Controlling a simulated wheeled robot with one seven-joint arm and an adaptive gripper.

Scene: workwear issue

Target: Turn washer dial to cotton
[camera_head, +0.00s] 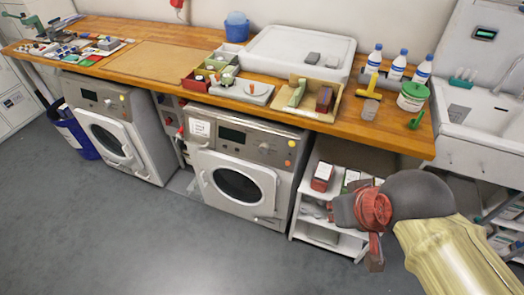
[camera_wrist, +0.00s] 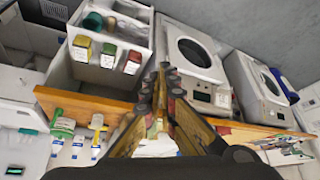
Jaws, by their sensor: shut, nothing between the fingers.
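Two white front-loading washers stand under the wooden counter in the head view. The right washer (camera_head: 238,175) has a grey panel with a dark display (camera_head: 232,134) and a round dial (camera_head: 264,147) to the right of it. The left washer (camera_head: 118,135) has a similar panel with a display. The dial markings are too small to read. My gripper (camera_head: 374,258) is at the lower right, in front of the shelf and well apart from both washers. In the wrist view, the fingers (camera_wrist: 164,82) meet at their tips and are empty; a washer (camera_wrist: 192,50) shows beyond them.
A white shelf unit (camera_head: 325,237) with small boxes stands right of the right washer. The wooden counter (camera_head: 395,137) carries trays, bottles and a green-lidded tub (camera_head: 412,97). A blue bin (camera_head: 75,138) stands far left. The grey floor (camera_head: 150,240) before the washers is clear.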

